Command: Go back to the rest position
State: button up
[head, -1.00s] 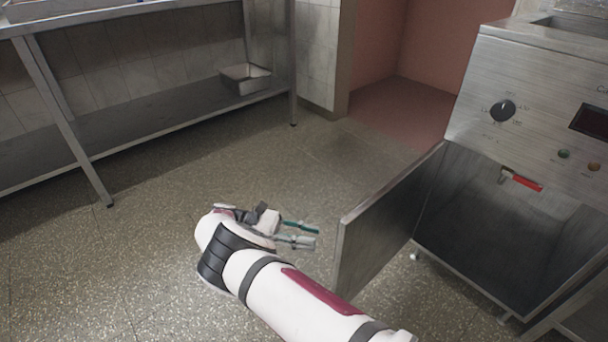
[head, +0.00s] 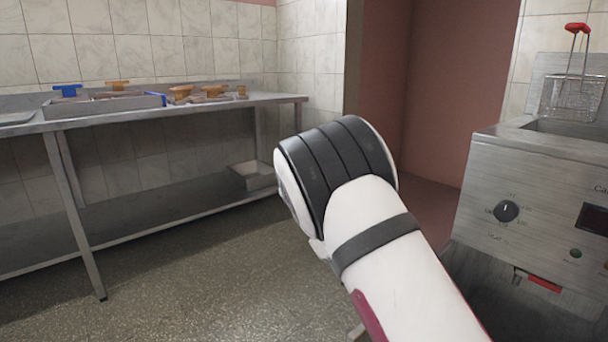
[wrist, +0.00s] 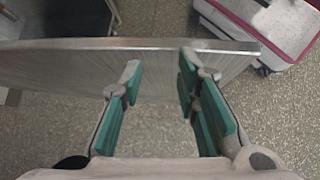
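My gripper (wrist: 158,68) shows in the wrist view with its two teal-padded fingers apart and nothing between the pads. In the head view my white arm, bent at a black-banded joint, fills the middle and right, and the gripper is hidden.
The steel fryer (head: 545,190) stands at the right with a red-handled basket (head: 575,95) on top. A steel table (head: 210,108) at the left holds a tray (head: 105,104) and several orange-handled items. A metal pan (head: 256,175) sits on its lower shelf. Floor (head: 220,290) is clear between.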

jog(key=s+d+r+m+t+y, duration=0.3)
jog(key=s+r+t+y, duration=0.1)
jog(key=s+r, duration=0.4)
jog(key=s+d+r+m+t+y, duration=0.3)
jog(key=s+d+r, duration=0.1)
jog(key=s+r, duration=0.4)
jog(key=s+f+m+p, duration=0.2)
jog(key=s+f+m, duration=0.1)
jog(key=s, duration=1.9)
notch_tip(320, 180, up, 40)
jog(key=t+p, duration=0.3)
jog(key=p, duration=3.4)
jog(key=shift+w+y, duration=0.3)
jog(key=shift+w, duration=0.1)
